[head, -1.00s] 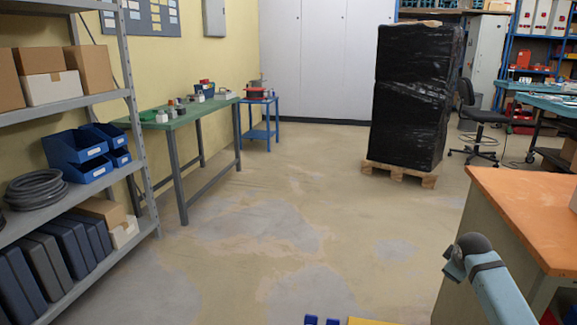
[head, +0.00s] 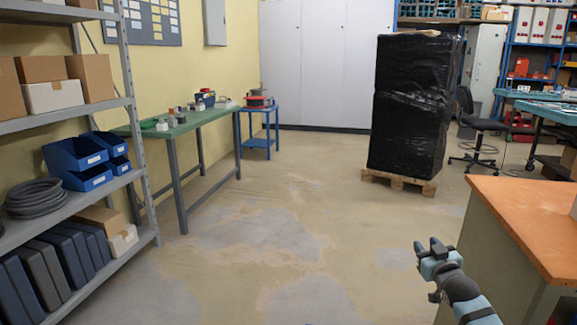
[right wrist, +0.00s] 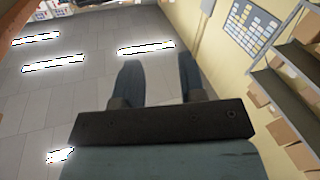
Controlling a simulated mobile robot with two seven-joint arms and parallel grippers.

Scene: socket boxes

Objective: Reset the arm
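My right gripper (head: 427,244) is raised in the lower right of the head view, left of the orange-topped bench and apart from it. In the right wrist view its two blue-grey fingers (right wrist: 158,75) stand apart with nothing between them. That view points up at ceiling lights and the yellow wall. My left gripper is not in view.
The orange-topped bench (head: 525,215) stands close at the right. A grey shelf rack (head: 75,202) is at the left, with a green-topped table (head: 190,121) beyond it. A black-wrapped pallet load (head: 408,110) stands farther back. The middle floor is clear.

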